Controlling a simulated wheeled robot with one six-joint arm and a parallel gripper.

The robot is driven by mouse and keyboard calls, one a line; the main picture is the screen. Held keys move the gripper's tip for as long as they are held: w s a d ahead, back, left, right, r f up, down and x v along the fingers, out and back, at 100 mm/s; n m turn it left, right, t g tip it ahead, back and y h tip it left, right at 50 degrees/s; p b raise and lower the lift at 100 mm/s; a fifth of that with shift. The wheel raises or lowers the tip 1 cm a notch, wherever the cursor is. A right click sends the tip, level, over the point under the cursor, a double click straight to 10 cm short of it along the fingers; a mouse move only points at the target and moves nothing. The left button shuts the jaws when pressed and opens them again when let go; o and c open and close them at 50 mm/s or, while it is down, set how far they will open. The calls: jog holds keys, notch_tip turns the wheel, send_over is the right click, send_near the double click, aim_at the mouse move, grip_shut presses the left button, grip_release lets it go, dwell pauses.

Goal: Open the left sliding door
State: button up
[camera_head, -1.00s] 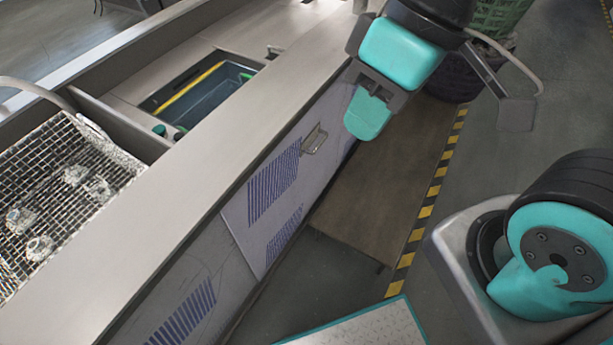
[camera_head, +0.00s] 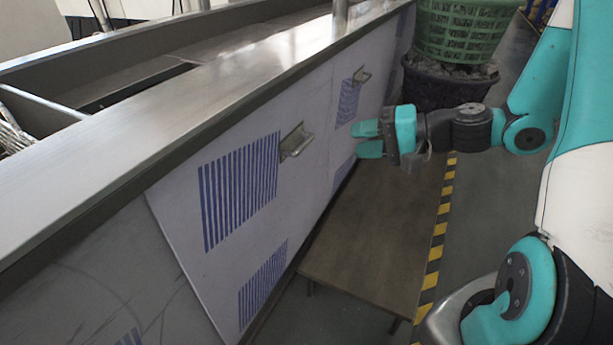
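The tank's front (camera_head: 180,210) has pale panels with blue slatted vents. The nearer, left door panel (camera_head: 255,250) carries a metal handle (camera_head: 296,142) near its upper right side, beside a vent. A farther door panel (camera_head: 375,110) to its right carries a second handle (camera_head: 361,75). My gripper (camera_head: 358,139) is to the right of the near handle and lower than the far one, pointing left toward the panels. Its two teal fingers are apart with nothing visible between them. It appears clear of both handles.
A brown low platform (camera_head: 365,255) lies below my gripper along the tank's front. A green basket (camera_head: 465,30) on a dark tub (camera_head: 450,90) stands at the back. A yellow-black floor stripe (camera_head: 434,250) runs along the right. The metal rim (camera_head: 150,130) overhangs the panels.

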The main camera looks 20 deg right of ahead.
aim_at(307, 141)
jog(key=w+d+f+m+t+h+b, duration=0.1)
jog(key=d+f+m+t+b, duration=0.15)
jog(key=d+f, duration=0.2)
jog(key=shift+m+t, duration=0.25)
jog(key=shift+m, duration=0.1)
jog(key=b+x, duration=0.1)
jog(key=x, duration=1.6)
jog(key=shift+w+d, duration=0.15)
jog(key=shift+d, duration=0.1)
grip_shut()
